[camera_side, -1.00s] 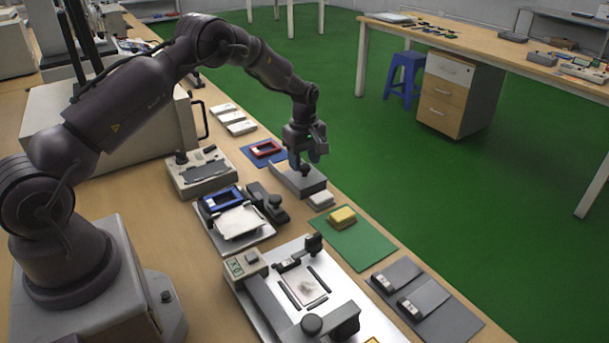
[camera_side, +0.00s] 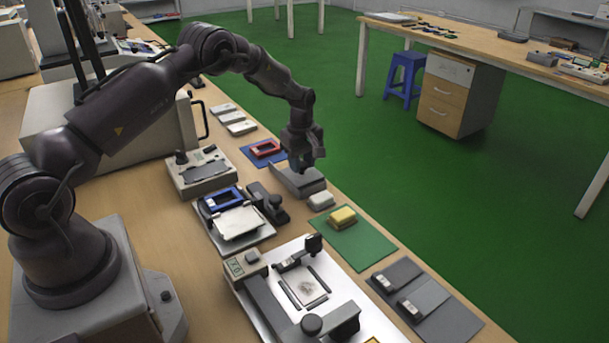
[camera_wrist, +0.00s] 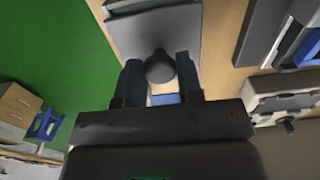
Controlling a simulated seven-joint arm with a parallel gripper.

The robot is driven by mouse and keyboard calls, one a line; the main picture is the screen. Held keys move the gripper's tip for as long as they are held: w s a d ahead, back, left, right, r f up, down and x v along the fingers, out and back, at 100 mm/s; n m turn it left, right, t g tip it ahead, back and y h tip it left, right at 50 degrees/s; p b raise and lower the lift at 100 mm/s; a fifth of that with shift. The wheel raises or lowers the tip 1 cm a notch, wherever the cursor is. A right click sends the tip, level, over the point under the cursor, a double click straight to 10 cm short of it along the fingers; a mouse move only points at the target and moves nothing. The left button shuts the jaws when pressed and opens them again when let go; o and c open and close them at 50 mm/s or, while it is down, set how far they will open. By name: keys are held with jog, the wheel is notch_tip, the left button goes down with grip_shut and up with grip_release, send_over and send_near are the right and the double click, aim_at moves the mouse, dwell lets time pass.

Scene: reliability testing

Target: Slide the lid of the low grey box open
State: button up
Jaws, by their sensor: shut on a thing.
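The low grey box (camera_side: 312,190) sits near the bench's far edge. Its flat grey lid (camera_wrist: 140,35) fills the top middle of the wrist view and has a round dark knob (camera_wrist: 160,67). My gripper (camera_side: 303,168) is low over the box. In the wrist view my gripper (camera_wrist: 160,75) has one blue-grey finger on each side of the knob and is shut on it. The fingers and hand hide much of the knob in the side view. A step shows near the top of the lid in the wrist view; I cannot tell how far the lid is open.
A red frame on a blue mat (camera_side: 248,157) lies behind the box. A small white block (camera_side: 321,201) and a yellow block (camera_side: 343,216) on a green mat (camera_side: 372,246) lie in front. A grey instrument (camera_side: 202,179) and a dark clamp (camera_side: 262,200) stand to the left.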

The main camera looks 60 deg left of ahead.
jog(key=shift+a, duration=3.3)
jog(key=o, duration=0.5)
jog(key=shift+r, duration=2.55)
